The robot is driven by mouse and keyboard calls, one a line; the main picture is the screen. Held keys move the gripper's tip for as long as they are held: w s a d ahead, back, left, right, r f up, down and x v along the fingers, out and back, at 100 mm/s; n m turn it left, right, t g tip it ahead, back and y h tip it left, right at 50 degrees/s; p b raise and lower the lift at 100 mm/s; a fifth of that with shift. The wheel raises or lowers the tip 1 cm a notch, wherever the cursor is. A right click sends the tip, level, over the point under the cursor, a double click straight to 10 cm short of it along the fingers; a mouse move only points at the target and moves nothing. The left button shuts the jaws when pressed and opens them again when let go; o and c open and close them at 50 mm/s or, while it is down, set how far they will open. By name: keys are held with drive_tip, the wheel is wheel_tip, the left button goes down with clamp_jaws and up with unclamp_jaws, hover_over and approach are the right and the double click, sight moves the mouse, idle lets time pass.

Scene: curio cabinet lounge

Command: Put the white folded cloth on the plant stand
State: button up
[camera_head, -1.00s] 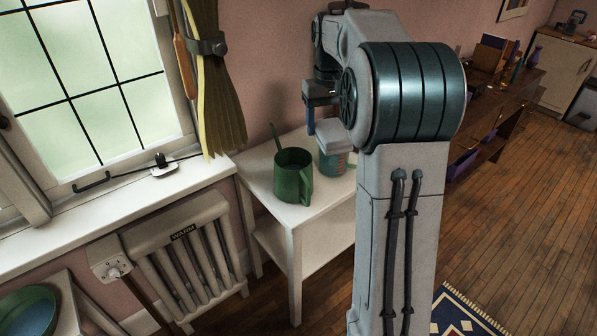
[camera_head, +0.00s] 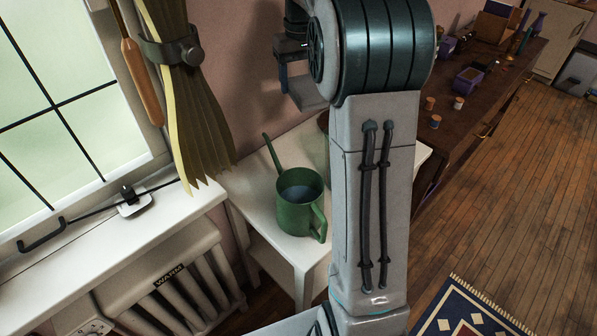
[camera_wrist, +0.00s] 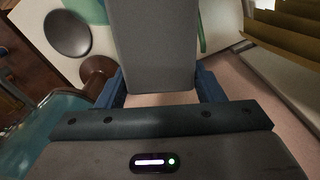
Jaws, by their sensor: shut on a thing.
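The white plant stand (camera_head: 247,188) is against the wall, with a lower shelf. The cloth appears above the stand's back part, apart from its top. My arm hides the stand's right part.
A green watering can (camera_head: 300,203) stands on the stand's front part. A brown rounded object (camera_wrist: 98,72) and a grey disc (camera_wrist: 68,33) show beside the cloth in the wrist view. A curtain (camera_head: 185,100) hangs at left. A dark long table (camera_head: 455,130) stands at right.

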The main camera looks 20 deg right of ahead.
wheel_tip(320, 180, down, 27)
drive_tip(key=shift+s+f, duration=0.1)
drive_tip(key=shift+s, duration=0.05)
idle(0.3)
drive_tip(key=o, duration=1.1)
drive_tip(key=shift+c, duration=0.2)
